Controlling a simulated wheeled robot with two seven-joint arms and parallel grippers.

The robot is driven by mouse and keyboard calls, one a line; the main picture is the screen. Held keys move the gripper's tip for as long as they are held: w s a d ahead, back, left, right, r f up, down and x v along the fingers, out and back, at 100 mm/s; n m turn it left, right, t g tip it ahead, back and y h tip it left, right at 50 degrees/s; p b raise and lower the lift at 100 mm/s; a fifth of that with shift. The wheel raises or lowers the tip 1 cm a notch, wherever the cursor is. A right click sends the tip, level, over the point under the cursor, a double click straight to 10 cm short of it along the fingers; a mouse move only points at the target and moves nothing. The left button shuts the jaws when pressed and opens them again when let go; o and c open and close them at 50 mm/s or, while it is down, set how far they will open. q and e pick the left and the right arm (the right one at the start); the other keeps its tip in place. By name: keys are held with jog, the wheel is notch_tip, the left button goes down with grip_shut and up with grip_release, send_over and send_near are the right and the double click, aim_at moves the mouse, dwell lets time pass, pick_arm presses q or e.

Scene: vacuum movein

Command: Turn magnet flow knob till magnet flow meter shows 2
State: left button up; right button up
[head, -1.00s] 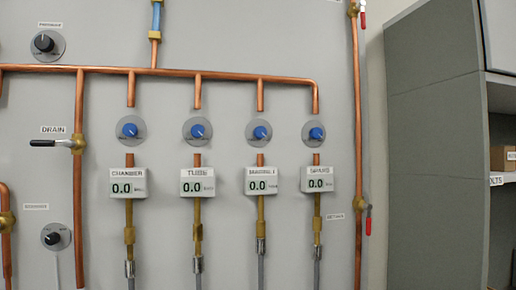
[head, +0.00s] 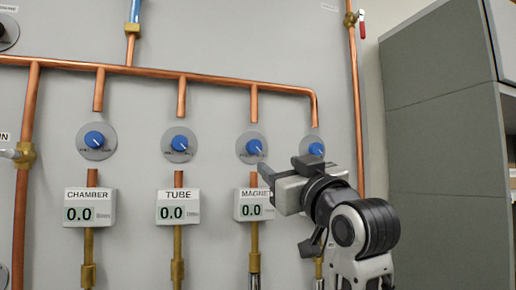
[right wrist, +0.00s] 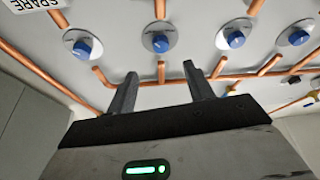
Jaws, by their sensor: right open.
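The magnet flow knob (head: 254,147) is a blue knob on a round grey plate, third in the row on the wall panel. The magnet flow meter (head: 250,212) below it is a white box reading 0.0, its label partly covered by my gripper. My right gripper (head: 268,175) is in front of the panel, just below and right of the magnet knob in the head view. In the right wrist view, the open, empty fingers of the right gripper (right wrist: 160,75) point toward the magnet knob (right wrist: 160,43), which shows between and beyond the tips, apart from them. My left gripper is out of view.
The chamber knob (head: 94,140) and tube knob (head: 180,144) are to the left; their meters read 0.0. The spare knob (head: 315,149) is partly hidden by my right gripper, which also covers the spare meter. Copper pipes (head: 170,74) run above. A grey cabinet (head: 440,150) stands right.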

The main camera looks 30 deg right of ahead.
aim_at(256, 149)
jog(key=p+x, duration=0.3)
jog(key=x, duration=0.7)
jog(key=shift+w+a, duration=0.1)
jog(key=shift+w+r, duration=0.15)
jog(key=shift+w, duration=0.4)
jog(key=c, duration=1)
